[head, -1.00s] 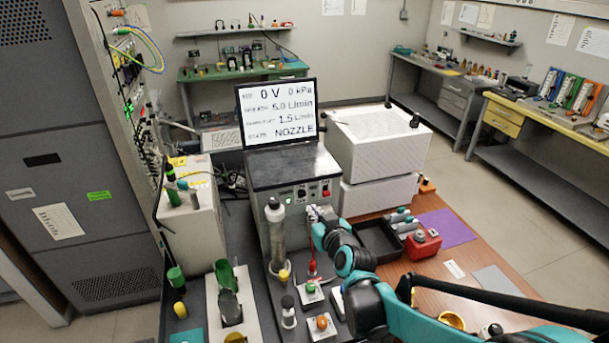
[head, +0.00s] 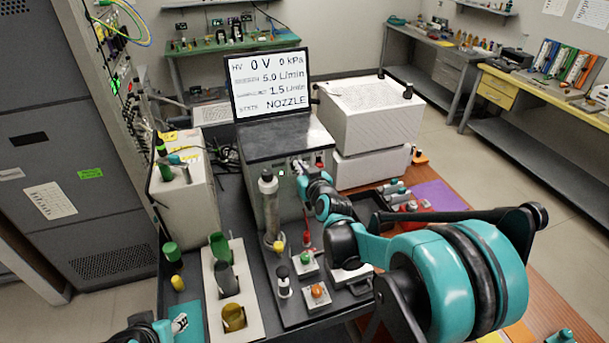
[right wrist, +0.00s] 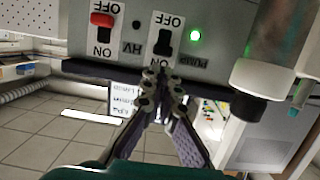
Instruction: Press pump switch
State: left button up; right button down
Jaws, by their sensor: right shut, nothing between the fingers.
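The pump switch (right wrist: 163,42) is a black toggle on a white ON/OFF plate, upside down in the right wrist view, with a lit green lamp (right wrist: 195,36) beside it. It sits on the front of the grey control box (head: 258,172). My right gripper (right wrist: 163,78) is shut and empty, with its fingertips just at the lower end of the pump switch plate; I cannot tell whether they touch. In the head view, my right gripper (head: 300,166) is at the box front and hides the switch.
A red HV switch (right wrist: 102,20) is beside the pump switch. The screen (head: 270,84) reads 0 V, 0 kPa and NOZZLE. A glass-like column (head: 270,208) stands left of my right gripper. A white box (head: 370,112) is behind it. Small switches and bottles stand in front.

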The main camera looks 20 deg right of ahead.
pick_arm(q)
jog(key=shift+f, duration=0.2)
pick_arm(e)
jog(key=shift+x, duration=1.3)
pick_arm(q)
notch_tip(320, 180, down, 2)
jog(key=shift+f+b, duration=0.1)
jog(key=shift+b, duration=1.1)
pick_arm(e)
notch_tip(320, 180, down, 3)
jog(key=shift+r, duration=0.1)
jog(key=shift+s, duration=0.1)
